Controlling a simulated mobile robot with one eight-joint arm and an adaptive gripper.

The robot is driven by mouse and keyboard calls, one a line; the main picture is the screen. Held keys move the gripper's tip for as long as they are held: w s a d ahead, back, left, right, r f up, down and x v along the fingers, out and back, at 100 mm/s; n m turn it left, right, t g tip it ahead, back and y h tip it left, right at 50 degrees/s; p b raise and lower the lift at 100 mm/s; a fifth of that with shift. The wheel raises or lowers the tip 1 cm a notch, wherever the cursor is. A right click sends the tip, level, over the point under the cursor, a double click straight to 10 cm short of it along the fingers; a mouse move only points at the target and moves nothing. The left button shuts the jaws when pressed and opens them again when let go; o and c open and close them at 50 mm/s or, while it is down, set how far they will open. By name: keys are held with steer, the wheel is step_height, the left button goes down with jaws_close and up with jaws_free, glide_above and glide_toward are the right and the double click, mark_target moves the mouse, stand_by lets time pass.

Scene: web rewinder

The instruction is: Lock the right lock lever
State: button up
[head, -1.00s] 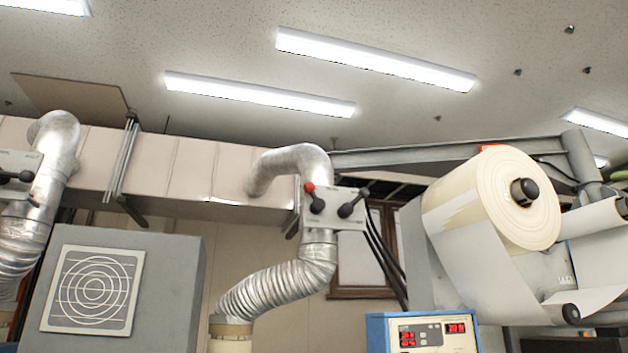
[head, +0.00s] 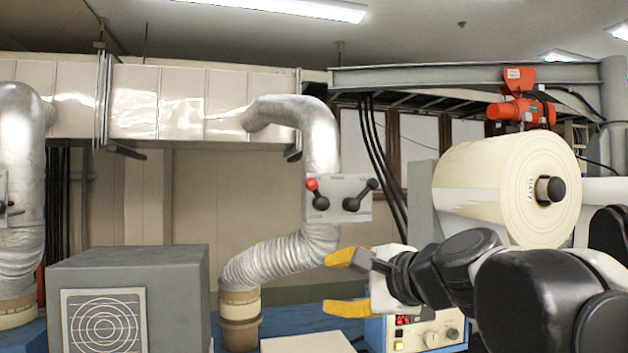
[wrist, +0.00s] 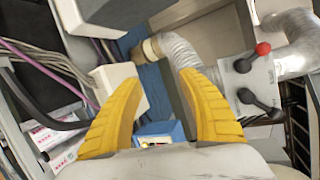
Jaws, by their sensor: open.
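A grey lever panel (head: 337,181) is fixed on the silver duct. Its left lever (head: 318,196) has a red knob and tilts up and left. Its right lever (head: 360,196) has a black knob and tilts up and right. My gripper (head: 338,282), with yellow fingers, is open and empty, below the panel and apart from it. In the wrist view, the panel (wrist: 246,86) lies right of my fingers (wrist: 160,78), with the red-knob lever (wrist: 252,57) and the black-knob lever (wrist: 259,103) both visible. The panel's small lettering is unreadable.
A flexible silver duct (head: 275,255) runs below the panel. A blue-and-white control box (head: 420,330) stands behind my gripper, and a large paper roll (head: 505,190) is at right. A grey box (head: 130,275) stands at left. Another lever panel (head: 5,195) is partly cut off at the left edge.

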mark_target(317, 192)
steer(key=w+d+r+m+t, duration=0.1)
steer(key=w+r+m+t, duration=0.1)
steer(key=w+r+m, duration=0.4)
steer(key=w+d+r+m+t, duration=0.15)
steer(key=r+m, duration=0.25)
steer(key=r, duration=0.5)
steer(key=p+x, duration=0.2)
steer(key=x, duration=0.9)
steer(key=shift+w+r+p, duration=0.15)
steer(key=shift+w+p, duration=0.05)
steer(key=shift+p, duration=0.2)
jaws_close()
